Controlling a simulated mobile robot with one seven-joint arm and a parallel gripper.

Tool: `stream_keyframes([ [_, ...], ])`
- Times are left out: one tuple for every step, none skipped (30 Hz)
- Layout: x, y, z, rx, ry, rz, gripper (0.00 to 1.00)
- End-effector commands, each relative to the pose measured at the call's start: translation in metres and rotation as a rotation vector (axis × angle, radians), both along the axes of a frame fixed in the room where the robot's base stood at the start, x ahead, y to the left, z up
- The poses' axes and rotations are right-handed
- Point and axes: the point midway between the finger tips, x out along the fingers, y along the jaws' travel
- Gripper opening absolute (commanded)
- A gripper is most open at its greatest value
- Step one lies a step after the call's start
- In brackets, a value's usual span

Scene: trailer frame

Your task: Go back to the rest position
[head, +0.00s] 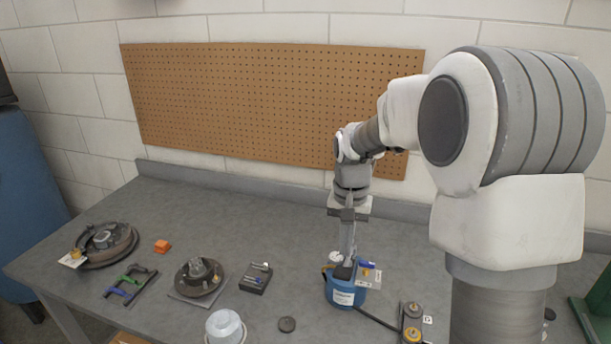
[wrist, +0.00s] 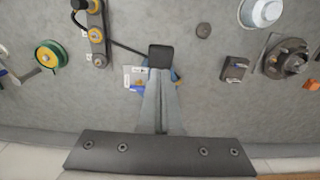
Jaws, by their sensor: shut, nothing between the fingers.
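My gripper (head: 348,258) points straight down over the workbench (head: 160,215), at the blue round container (head: 342,294) with a white label. Its long grey fingers are together with nothing seen between them. In the wrist view the fingertips (wrist: 160,72) end at a dark square piece (wrist: 161,56) above the blue container, which is mostly hidden behind them. I cannot tell whether the fingertips touch that piece.
Around it are a white-grey cup (head: 225,327), a dark puck (head: 287,324), a small black block (head: 256,279), a hub with disc (head: 199,278), an orange piece (head: 162,246) and a pulley bracket (head: 411,320). A pegboard (head: 260,95) hangs behind. The bench's back middle is clear.

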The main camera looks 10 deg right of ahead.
Motion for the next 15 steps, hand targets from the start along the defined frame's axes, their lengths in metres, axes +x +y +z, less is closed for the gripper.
stream_keyframes([
  [-0.003,0.0,0.006,-0.002,-0.01,0.005,0.0],
  [-0.006,0.0,0.01,-0.002,-0.016,0.01,0.0],
  [-0.01,0.0,0.016,-0.006,-0.029,0.02,0.0],
  [-0.014,0.0,0.022,-0.007,-0.038,0.028,0.0],
  [-0.019,0.0,0.028,-0.01,-0.05,0.037,0.0],
  [-0.027,0.0,0.036,-0.012,-0.066,0.05,0.0],
  [-0.033,0.0,0.043,-0.016,-0.08,0.061,0.0],
  [-0.039,0.0,0.049,-0.018,-0.093,0.071,0.0],
  [-0.048,0.0,0.057,-0.022,-0.111,0.087,0.0],
  [-0.054,0.0,0.063,-0.024,-0.124,0.097,0.0],
  [-0.06,0.0,0.068,-0.027,-0.138,0.108,0.0],
  [-0.069,0.0,0.075,-0.03,-0.156,0.123,0.0],
  [-0.076,0.0,0.08,-0.032,-0.17,0.133,0.0],
  [-0.083,0.0,0.084,-0.035,-0.182,0.145,0.0],
  [-0.092,0.0,0.089,-0.038,-0.2,0.158,0.0],
])
